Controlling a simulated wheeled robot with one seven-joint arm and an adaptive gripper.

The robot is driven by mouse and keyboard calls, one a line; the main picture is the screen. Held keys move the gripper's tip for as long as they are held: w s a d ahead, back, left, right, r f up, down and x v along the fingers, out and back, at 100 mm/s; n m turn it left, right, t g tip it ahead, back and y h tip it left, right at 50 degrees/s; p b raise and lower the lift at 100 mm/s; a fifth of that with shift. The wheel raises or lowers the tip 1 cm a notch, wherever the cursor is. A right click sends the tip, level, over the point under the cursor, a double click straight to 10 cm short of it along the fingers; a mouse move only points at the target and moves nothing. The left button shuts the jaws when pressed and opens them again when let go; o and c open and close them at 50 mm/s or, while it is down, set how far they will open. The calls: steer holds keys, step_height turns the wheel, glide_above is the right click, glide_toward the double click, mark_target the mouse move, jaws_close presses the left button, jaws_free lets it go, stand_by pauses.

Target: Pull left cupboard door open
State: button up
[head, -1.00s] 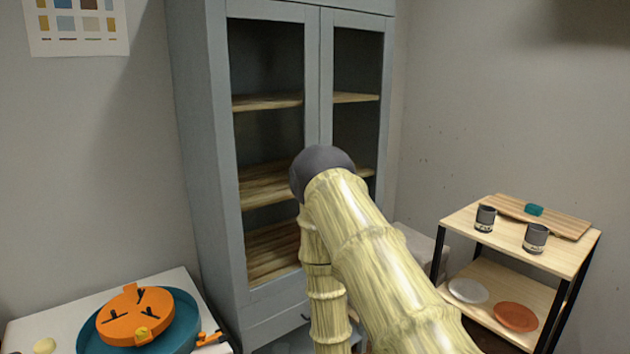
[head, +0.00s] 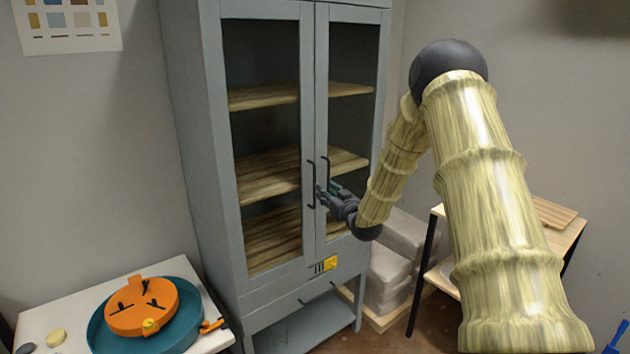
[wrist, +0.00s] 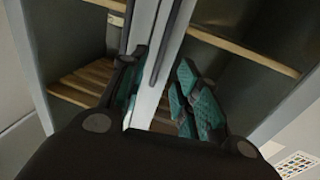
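The grey cupboard (head: 268,285) has two glazed doors, and both look shut. The left door (head: 308,80) has a dark upright bar handle (head: 311,188) near its inner edge. The right door's similar handle (head: 325,170) is close beside it. My gripper (head: 326,195) is in front of the doors, just right of the left handle and by the lower end of the right one. In the wrist view my gripper (wrist: 163,100) has its teal-padded fingers apart, with a pale door strip showing between them. A dark bar (wrist: 128,25) shows near one finger. I cannot tell whether anything touches.
A white table (head: 60,325) with a teal round tray (head: 187,325) and an orange lidded object (head: 140,306) stands at lower left. A wooden shelf rack (head: 560,235) stands at right, partly behind my arm. Pale stacked blocks (head: 390,275) sit beside the cupboard.

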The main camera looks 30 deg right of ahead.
mark_target(315, 182)
steer(key=w+p, duration=0.1)
steer(key=w, duration=0.2)
steer(key=w+p, duration=0.1)
steer(key=w, duration=0.2)
steer(key=w+d+p, duration=0.1)
steer(key=w, duration=0.2)
steer(key=shift+w, duration=0.4)
jaws_close()
